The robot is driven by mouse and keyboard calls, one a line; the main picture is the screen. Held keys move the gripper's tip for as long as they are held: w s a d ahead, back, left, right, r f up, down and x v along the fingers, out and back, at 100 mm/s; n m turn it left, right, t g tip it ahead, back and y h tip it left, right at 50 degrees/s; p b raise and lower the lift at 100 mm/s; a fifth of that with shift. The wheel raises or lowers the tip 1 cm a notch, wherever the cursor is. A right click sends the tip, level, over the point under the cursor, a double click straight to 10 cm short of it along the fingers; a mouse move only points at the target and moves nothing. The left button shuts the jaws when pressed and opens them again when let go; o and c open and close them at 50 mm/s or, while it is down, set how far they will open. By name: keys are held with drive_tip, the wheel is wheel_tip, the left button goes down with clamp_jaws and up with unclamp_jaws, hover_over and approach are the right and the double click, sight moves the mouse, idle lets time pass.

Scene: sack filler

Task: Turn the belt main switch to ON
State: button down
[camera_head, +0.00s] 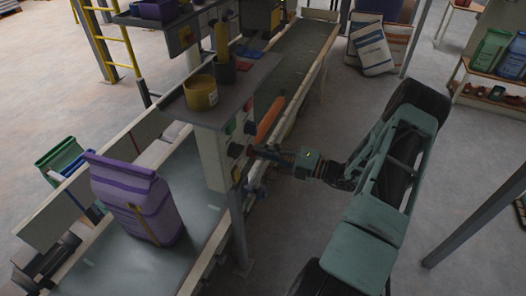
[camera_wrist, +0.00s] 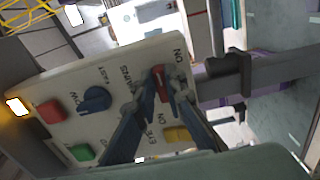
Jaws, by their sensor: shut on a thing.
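The control panel (camera_wrist: 60,83) is a pale plate that fills much of the wrist view and appears tilted there. Its red switch handle (camera_wrist: 159,78) sits beside MAINS lettering, with ON lettering close by. My gripper (camera_wrist: 169,88) has its two fingers closed in around this handle, and they partly cover it and the lettering. The handle's exact setting is hard to tell. In the head view my gripper (camera_head: 254,152) reaches left to the panel on the post under the small shelf. The switch itself is too small to make out there.
Near the switch are a blue knob (camera_wrist: 96,99), a red button (camera_wrist: 51,111), a green button (camera_wrist: 82,152) and a yellow button (camera_wrist: 176,134). A purple sack (camera_head: 135,198) stands on the belt (camera_head: 110,258). The shelf (camera_head: 213,115) holds a yellow tub above my gripper.

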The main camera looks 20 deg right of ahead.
drive_tip(key=c, duration=2)
unclamp_jaws()
drive_tip(key=v, duration=1.2)
